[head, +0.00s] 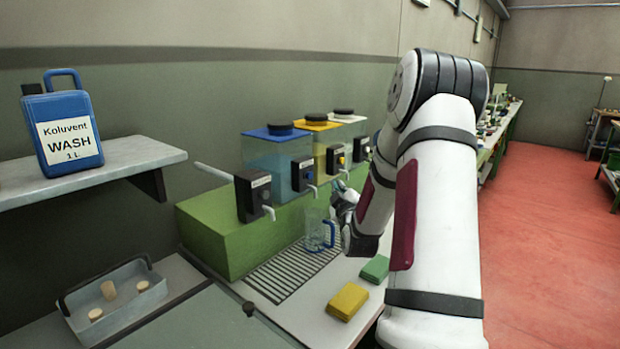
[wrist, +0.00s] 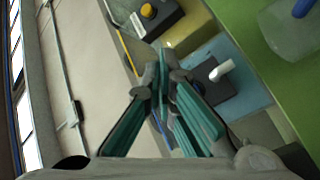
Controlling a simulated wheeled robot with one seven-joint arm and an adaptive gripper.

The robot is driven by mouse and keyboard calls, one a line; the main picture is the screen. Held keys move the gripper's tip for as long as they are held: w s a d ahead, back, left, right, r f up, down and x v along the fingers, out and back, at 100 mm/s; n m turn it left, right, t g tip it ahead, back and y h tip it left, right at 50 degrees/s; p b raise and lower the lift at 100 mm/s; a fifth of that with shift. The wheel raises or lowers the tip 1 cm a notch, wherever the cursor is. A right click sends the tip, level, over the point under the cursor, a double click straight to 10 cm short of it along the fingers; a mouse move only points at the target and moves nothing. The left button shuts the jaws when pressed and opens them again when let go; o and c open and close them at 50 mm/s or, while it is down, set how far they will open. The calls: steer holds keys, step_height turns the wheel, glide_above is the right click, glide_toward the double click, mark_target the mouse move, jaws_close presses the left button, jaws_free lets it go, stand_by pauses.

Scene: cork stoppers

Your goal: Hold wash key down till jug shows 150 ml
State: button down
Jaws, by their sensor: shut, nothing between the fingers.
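My gripper (head: 345,200) is shut and empty, partly behind my arm in the head view. In the wrist view its teal-padded fingers (wrist: 162,72) meet in front of the dispensers. A dark tap box with a white spout (wrist: 222,70) lies just beyond them; I cannot tell whether they touch it. In the head view, black boxes carry a blue key (head: 309,163) and a yellow key (head: 340,161). The yellow key also shows in the wrist view (wrist: 148,10). Box labels are too small to read. A clear jug with a blue handle (head: 317,231) stands upright on the drip grate; its level is unreadable.
Tanks with blue (head: 278,133), yellow (head: 316,123) and white lids stand on a green block (head: 215,240). A white lever (head: 212,171) sticks out left. A blue WASH can (head: 66,126) is on the shelf. Yellow (head: 348,301) and green (head: 375,268) sponges lie in front; a grey cork tray (head: 130,307) is left.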

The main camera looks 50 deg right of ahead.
mark_target(309, 175)
steer(key=w+b, duration=0.2)
steer(key=w, duration=0.4)
steer(key=shift+w+a, duration=0.15)
steer(key=shift+a, duration=0.1)
steer(key=shift+w+b, duration=0.15)
steer(key=shift+b, duration=0.15)
stand_by(1.0)
steer(key=shift+w, duration=0.25)
steer(key=shift+w+b, duration=0.45)
steer(key=shift+b, duration=0.15)
stand_by(5.0)
